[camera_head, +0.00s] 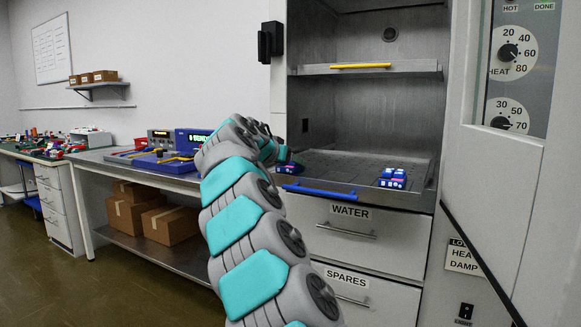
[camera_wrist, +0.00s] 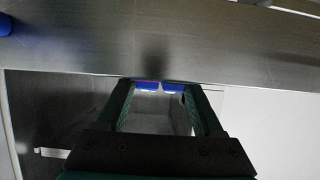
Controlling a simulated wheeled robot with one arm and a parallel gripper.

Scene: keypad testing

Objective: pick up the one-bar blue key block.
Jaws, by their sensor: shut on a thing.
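My gripper (camera_wrist: 158,88) is shut on a blue key block (camera_wrist: 173,87), which shows between the fingertips in the wrist view with pale parts on it. Its bars cannot be made out. In the head view the held block (camera_head: 291,168) shows at the end of my arm, by the left front of the metal chamber shelf; the fingers are mostly hidden there. Other blue key blocks (camera_head: 393,178) with white marks sit together on the right of that shelf.
The shelf (camera_head: 345,172) has a blue front handle (camera_head: 318,189); its middle is clear. A higher shelf with a yellow handle (camera_head: 361,66) is above. Drawers marked WATER (camera_head: 348,228) and SPARES are below. A bench with a blue tray (camera_head: 160,163) stands left.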

